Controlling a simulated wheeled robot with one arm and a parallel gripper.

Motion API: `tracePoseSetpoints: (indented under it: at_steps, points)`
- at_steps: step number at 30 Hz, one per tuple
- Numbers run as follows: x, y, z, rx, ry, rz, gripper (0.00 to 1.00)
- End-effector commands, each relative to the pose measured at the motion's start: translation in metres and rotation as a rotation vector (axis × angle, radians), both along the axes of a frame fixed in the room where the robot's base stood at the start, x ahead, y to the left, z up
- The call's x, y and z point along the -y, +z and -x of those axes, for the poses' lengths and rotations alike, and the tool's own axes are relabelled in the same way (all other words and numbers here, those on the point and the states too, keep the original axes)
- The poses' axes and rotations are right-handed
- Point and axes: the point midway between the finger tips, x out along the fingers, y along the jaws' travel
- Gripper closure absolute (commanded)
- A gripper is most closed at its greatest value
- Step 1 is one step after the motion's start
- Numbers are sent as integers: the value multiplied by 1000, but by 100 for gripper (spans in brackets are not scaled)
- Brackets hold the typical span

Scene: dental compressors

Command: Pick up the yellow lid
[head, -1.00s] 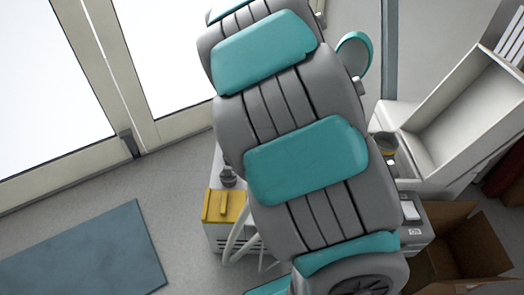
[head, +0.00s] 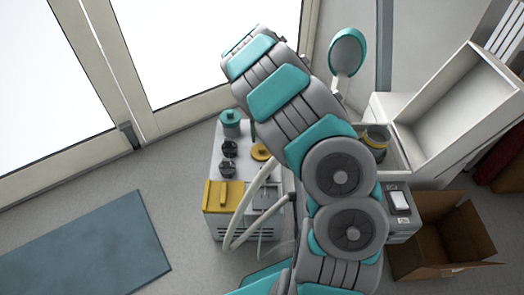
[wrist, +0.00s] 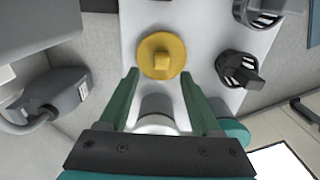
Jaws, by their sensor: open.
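The round yellow lid (wrist: 161,55) with a raised square knob lies flat on a white top surface in the wrist view. In the head view the lid (head: 261,152) shows partly beside my arm, on top of the white compressor cabinet (head: 218,160). My gripper (wrist: 159,75) is open, its two green fingers apart and empty. In the wrist view the fingertips lie just below the lid's lower edge, one to each side; the height gap cannot be told. In the head view my arm hides most of the gripper.
Two dark fittings (head: 228,168) and a teal-topped jar (head: 230,122) stand near the lid. A yellow block with a handle (head: 222,195) is at the cabinet's front, beside pale hoses (head: 250,205). An open cardboard box (head: 440,245) and yellow-banded jar (head: 376,140) are right.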

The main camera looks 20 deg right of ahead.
Motion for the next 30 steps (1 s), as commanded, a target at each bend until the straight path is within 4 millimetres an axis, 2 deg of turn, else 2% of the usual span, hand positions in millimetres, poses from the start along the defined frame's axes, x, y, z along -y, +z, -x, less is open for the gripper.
tracePoseSetpoints:
  at_steps: [9, 18, 30]
  points:
    - [-4, -41, 3, -1, 1, 1, 35]
    - [-4, -44, 3, 0, 1, 1, 35]
    - [-4, -44, 3, 1, 1, 1, 80]
